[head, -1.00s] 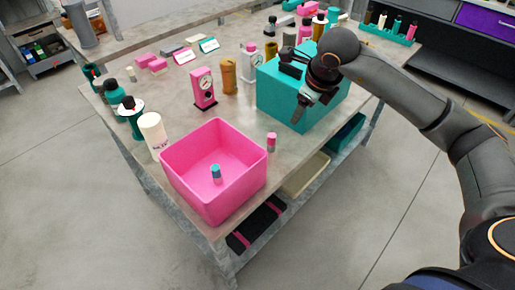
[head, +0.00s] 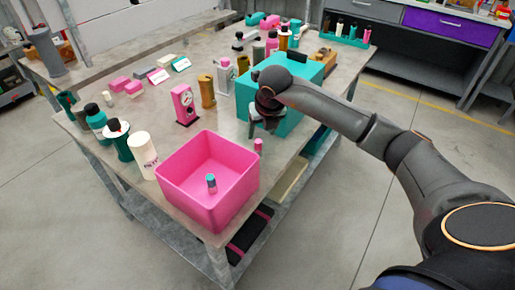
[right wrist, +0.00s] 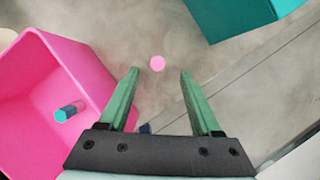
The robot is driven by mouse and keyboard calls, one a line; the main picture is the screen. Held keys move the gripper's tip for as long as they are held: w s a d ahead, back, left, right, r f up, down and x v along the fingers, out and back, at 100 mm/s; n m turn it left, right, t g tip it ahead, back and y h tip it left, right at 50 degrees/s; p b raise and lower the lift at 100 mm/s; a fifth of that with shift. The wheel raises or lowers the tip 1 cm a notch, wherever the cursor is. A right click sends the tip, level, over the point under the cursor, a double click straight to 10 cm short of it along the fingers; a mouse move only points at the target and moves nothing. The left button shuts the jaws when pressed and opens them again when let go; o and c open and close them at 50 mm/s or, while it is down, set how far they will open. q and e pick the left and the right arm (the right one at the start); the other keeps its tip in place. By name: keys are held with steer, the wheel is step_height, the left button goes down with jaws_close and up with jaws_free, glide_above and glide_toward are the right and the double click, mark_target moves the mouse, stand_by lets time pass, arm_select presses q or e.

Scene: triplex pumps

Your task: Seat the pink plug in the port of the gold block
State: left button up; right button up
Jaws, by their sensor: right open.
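The pink plug (head: 258,145) stands upright on the table near its front edge, between the pink bin and the teal box. In the right wrist view its round pink top (right wrist: 157,63) shows between the lines of my fingers, just beyond the tips. My right gripper (head: 264,130) is open and empty, a little above and behind the plug in the head view; its green fingers (right wrist: 160,72) are spread apart. A gold-brown block (head: 323,55) sits behind the teal box, partly hidden; I cannot make out its port. My left gripper is not in view.
The pink bin (head: 180,195) stands left of the plug and holds a small teal-topped piece (head: 211,183). The large teal box (head: 300,117) is close behind my gripper.

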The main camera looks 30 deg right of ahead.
mark_target(258, 141)
steer(key=shift+x, duration=3.45)
steer(key=shift+a, duration=0.15)
jaws_close()
